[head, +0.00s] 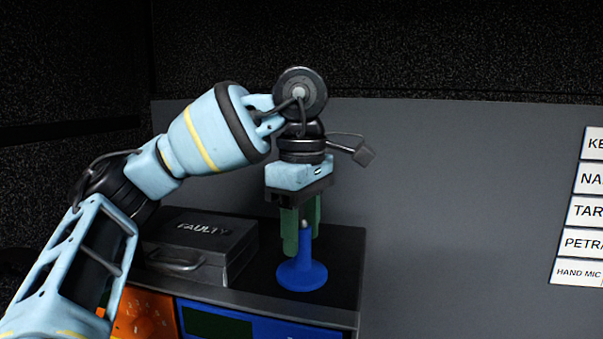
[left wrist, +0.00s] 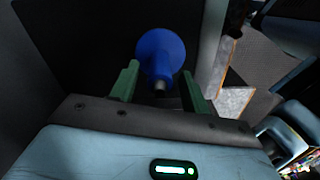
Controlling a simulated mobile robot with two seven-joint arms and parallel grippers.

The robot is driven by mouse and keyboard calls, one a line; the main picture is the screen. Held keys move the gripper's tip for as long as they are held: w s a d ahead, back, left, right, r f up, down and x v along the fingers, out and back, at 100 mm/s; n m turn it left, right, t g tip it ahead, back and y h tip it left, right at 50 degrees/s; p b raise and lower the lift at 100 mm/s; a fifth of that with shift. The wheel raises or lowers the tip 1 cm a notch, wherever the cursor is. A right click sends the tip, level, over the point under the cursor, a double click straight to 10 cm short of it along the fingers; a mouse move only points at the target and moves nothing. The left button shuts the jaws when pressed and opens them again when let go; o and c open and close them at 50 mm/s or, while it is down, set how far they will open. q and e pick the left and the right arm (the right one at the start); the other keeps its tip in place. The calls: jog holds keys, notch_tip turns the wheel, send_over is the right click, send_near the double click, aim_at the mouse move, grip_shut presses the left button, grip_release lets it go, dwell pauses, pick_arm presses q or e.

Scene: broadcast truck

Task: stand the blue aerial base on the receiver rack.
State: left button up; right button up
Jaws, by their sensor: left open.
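The blue aerial base (head: 302,276) stands upright on the black top of the receiver rack (head: 340,278), near its right end. It has a round foot and a narrow stem with a small grey tip. My left gripper (head: 300,240) points down over it, with its green fingers on either side of the upper stem. In the left wrist view the blue aerial base (left wrist: 160,55) shows between the two open fingers (left wrist: 158,88), with gaps beside the stem. My right gripper is in neither view.
A grey case marked FAULTY (head: 205,245) lies on the rack to the left of the base. Orange and blue units (head: 255,325) show in the rack front. A grey wall panel (head: 450,200) stands behind, with name labels (head: 588,210) at right.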

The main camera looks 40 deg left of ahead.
pick_arm(q)
jog(key=shift+r, duration=5.1)
